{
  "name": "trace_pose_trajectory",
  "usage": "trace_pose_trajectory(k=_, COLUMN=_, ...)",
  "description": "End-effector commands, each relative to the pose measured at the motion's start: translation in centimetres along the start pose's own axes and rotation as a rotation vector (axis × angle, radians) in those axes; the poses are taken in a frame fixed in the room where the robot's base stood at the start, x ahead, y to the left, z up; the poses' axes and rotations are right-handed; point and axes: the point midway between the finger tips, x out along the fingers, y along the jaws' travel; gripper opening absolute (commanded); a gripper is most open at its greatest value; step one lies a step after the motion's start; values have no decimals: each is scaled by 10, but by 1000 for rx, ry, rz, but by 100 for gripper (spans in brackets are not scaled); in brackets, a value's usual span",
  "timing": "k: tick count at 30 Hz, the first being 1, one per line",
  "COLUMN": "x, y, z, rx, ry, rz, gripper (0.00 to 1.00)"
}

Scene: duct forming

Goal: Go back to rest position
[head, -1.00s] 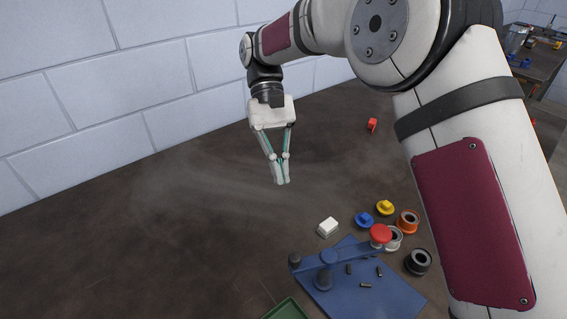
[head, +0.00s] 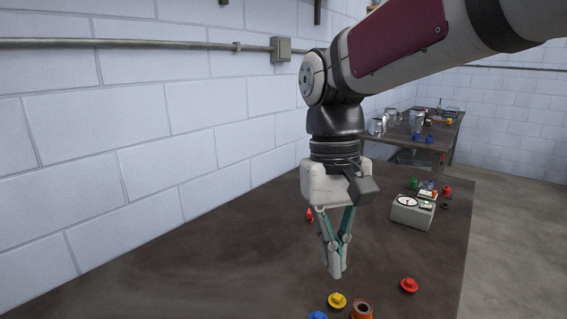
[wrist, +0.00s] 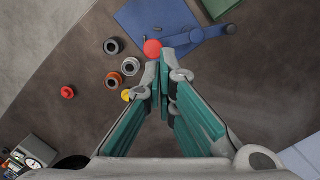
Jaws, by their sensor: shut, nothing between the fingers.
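My gripper (head: 335,272) points down above the dark table (head: 190,265) in the head view, its fingertips together and nothing between them. In the wrist view my gripper (wrist: 160,72) also shows shut and empty, with the table below. The fingertips appear over the area near a yellow knobbed piece (wrist: 126,95) and a red round knob (wrist: 152,48) of a blue fixture (wrist: 185,40). They look apart from these things.
An orange ring (head: 362,309), a yellow piece (head: 337,300) and a red piece (head: 409,285) lie near the front. A grey gauge box (head: 411,212) stands at the right. Another table (head: 448,130) stands behind. A block wall (head: 170,140) runs along the left. The left tabletop is clear.

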Motion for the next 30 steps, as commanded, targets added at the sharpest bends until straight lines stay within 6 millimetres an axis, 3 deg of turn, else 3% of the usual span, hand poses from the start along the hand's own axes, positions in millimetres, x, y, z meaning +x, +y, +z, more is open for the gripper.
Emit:
trace_pose_trajectory(k=6, x=2, y=42, z=51, rx=86, ry=187, rz=-6, gripper=0)
trace_pose_trajectory(k=16, x=32, y=80, z=115, rx=199, ry=446, rz=7, gripper=0)
trace_pose_trajectory(k=21, x=45, y=88, z=131, rx=230, ry=524, rz=15, gripper=0)
trace_pose_trajectory(k=30, x=50, y=90, z=135, rx=238, ry=546, rz=19, gripper=0)
